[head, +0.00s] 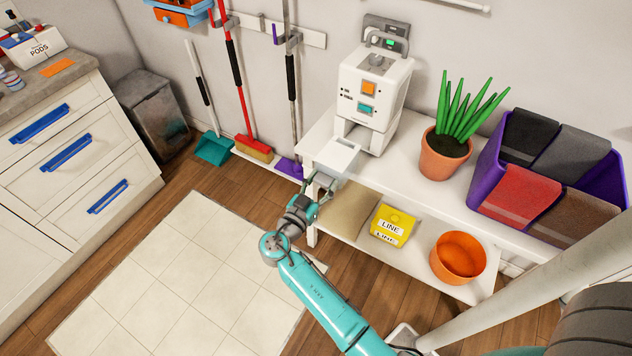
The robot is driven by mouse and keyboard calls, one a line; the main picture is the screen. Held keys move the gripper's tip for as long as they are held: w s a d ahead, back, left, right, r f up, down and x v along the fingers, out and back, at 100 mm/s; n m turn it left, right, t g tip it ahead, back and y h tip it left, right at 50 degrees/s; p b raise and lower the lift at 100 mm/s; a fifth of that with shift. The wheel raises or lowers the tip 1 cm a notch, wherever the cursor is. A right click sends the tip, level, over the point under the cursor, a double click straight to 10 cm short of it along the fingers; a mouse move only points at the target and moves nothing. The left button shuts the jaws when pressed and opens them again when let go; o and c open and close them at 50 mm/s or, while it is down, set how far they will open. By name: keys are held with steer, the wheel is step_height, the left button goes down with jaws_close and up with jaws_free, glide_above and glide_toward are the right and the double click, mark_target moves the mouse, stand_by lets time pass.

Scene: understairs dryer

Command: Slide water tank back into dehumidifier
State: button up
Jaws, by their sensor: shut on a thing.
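The white dehumidifier (374,90) stands upright on the left part of the white bench's top shelf, with an orange and a teal button on its front. The pale water tank (336,152) sticks out of the opening low on its front, toward the bench's left front edge. Its back end is hidden by the dehumidifier body, so I cannot tell how deep it sits. My gripper (322,184) is at the tank's front end, shut on it. The fingers are small in this view and their exact contact is hard to see.
On the bench (405,172) are a potted plant (443,153) and a purple bin (487,160) of folded towels. The lower shelf holds a yellow box (392,225) and an orange bowl (458,257). Brooms (237,90) hang left of the bench. The tiled floor mat (190,275) is clear.

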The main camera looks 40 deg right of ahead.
mark_target(351, 144)
steer(key=shift+x, duration=2.9)
steer(key=shift+f+x, duration=0.2)
steer(key=shift+x, duration=2.6)
steer(key=shift+f+x, duration=0.2)
steer(key=shift+x, duration=2.65)
